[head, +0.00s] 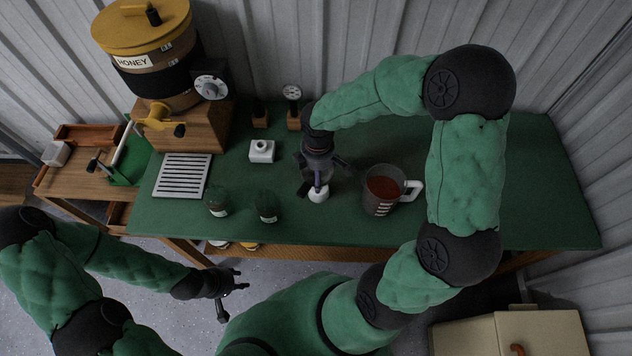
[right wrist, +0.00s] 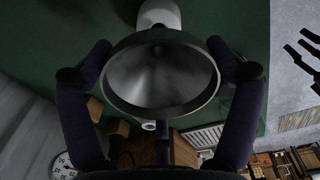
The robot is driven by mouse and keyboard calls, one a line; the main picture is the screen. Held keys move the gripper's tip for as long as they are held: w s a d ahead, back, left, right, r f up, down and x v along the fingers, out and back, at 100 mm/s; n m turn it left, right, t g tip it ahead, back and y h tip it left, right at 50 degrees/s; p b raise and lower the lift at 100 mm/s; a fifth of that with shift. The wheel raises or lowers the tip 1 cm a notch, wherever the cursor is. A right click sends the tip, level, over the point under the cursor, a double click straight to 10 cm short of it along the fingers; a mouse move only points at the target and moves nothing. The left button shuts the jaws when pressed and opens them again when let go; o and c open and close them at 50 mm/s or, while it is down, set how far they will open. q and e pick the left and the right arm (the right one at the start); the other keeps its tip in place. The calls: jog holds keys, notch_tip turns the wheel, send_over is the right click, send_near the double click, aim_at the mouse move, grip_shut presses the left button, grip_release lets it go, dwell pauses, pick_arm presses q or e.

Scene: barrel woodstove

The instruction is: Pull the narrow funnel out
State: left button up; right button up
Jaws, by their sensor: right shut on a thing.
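The funnel (right wrist: 160,75) is a grey metal cone with its wide mouth facing the right wrist camera. My right gripper (head: 319,172) is shut on it, with fingers around the rim on both sides in the right wrist view. A small white piece (head: 318,194) shows just below the right gripper on the green table, and a white rounded piece (right wrist: 160,14) shows beyond the funnel. I cannot tell whether the funnel's spout is inside it. My left gripper (head: 235,289) is open and empty, low in front of the table's edge.
A measuring jug (head: 380,192) with red contents stands close right of the right gripper. A white slotted tray (head: 183,175), a white block (head: 262,151) and a honey tank (head: 150,60) are further left. The table's right side is clear.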

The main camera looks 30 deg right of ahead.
jog(key=shift+r+p, duration=1.4)
jog(key=shift+r, duration=0.2)
jog(key=shift+f, duration=0.1)
